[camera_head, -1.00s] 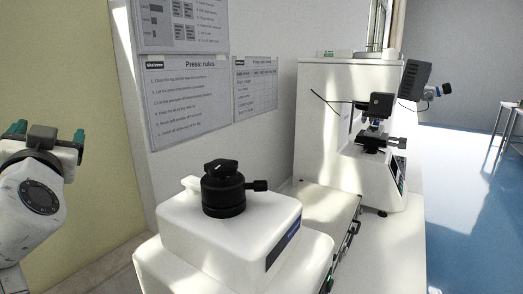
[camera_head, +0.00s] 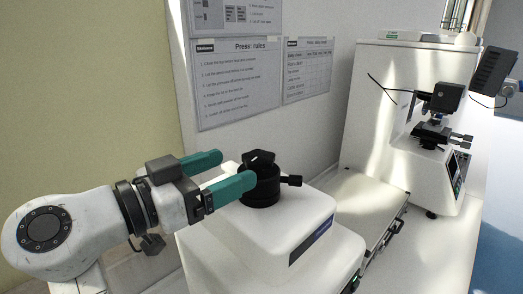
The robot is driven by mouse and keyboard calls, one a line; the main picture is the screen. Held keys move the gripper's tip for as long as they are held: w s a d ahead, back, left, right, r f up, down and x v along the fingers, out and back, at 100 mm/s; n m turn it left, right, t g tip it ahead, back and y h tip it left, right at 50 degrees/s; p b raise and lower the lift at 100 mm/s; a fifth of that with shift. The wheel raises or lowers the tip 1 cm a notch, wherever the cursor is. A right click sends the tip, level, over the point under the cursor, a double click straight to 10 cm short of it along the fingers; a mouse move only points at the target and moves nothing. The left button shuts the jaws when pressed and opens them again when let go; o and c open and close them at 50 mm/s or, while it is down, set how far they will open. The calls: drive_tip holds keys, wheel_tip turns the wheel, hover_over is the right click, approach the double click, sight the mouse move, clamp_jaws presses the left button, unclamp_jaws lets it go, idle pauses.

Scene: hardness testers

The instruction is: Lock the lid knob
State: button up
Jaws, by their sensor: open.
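The lid knob (camera_head: 258,158) is a small black knob on top of a round black lid (camera_head: 261,188). The lid sits on the white press (camera_head: 307,212) and has a side handle (camera_head: 291,180) pointing right. My gripper (camera_head: 238,170) has two green fingers, spread apart and level. It comes in from the left with its fingertips close to the lid knob. The nearer finger overlaps the left side of the lid in the picture; I cannot tell whether it touches. Nothing is held between the fingers.
A white hardness tester (camera_head: 426,155) with a black microscope head stands at the back right. A flat white case (camera_head: 365,205) lies between it and the press. Rule sheets (camera_head: 237,82) hang on the wall behind. Blue floor is clear at far right.

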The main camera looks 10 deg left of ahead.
sight(244, 159)
drive_tip(key=p+x, duration=0.1)
drive_tip(key=x, duration=0.6)
drive_tip(key=shift+w+p, duration=0.15)
drive_tip(key=shift+p, duration=0.25)
drive_tip(key=c, duration=1)
drive_tip(key=shift+o, duration=0.2)
drive_tip(key=h+b, duration=0.1)
drive_tip(key=b, duration=0.1)
drive_tip(key=shift+f+m+g+b, duration=0.3)
drive_tip(key=shift+m+g+b, duration=0.05)
drive_tip(key=shift+m+g, duration=0.05)
drive_tip(key=shift+r+m+g+h+b, duration=0.1)
drive_tip(key=shift+m+g+h+b, duration=0.5)
drive_tip(key=shift+g+b, duration=0.3)
drive_tip(key=shift+r+m+g+h+b, duration=0.2)
drive_tip(key=shift+m+g+h+b, duration=0.2)
drive_tip(key=shift+m, duration=0.1)
drive_tip(key=o, duration=1)
drive_tip(key=shift+c, duration=0.2)
drive_tip(key=shift+a, duration=0.1)
